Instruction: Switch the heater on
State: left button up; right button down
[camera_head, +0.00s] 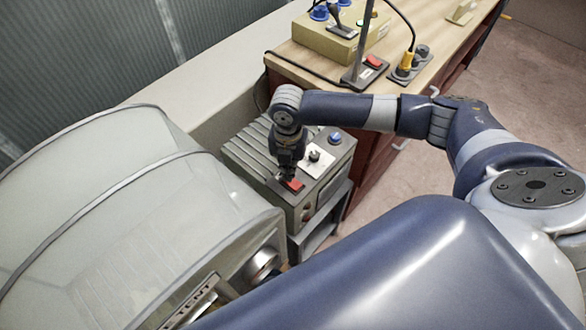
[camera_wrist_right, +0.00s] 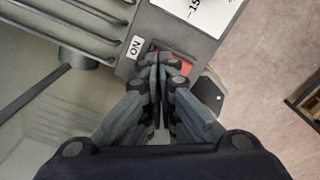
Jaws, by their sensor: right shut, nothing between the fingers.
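The heater (camera_head: 262,160) is a grey-green box with ribbed slats, standing between the pale tent and the workbench. Its top panel has a red switch (camera_head: 293,185), a white dial plate (camera_head: 317,161) with a black knob, and a blue button (camera_head: 335,138). My right gripper (camera_head: 287,176) is shut and empty, pointing down at the red switch. My left gripper is not in view.
A pale tent-like cover (camera_head: 120,220) fills the left. A wooden workbench (camera_head: 400,90) behind the heater carries a yellow-green box (camera_head: 320,40), a second red switch (camera_head: 373,62) and a socket strip (camera_head: 408,65) with a yellow plug. Floor is clear at right.

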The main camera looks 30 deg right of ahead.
dwell(0.4)
jog(key=shift+f+b, duration=0.5)
jog(key=shift+f, duration=0.65)
jog(key=shift+r, duration=0.1)
dwell(0.3)
notch_tip(320, 180, up, 7)
jog(key=p, duration=0.7)
jog(key=shift+p, duration=0.35)
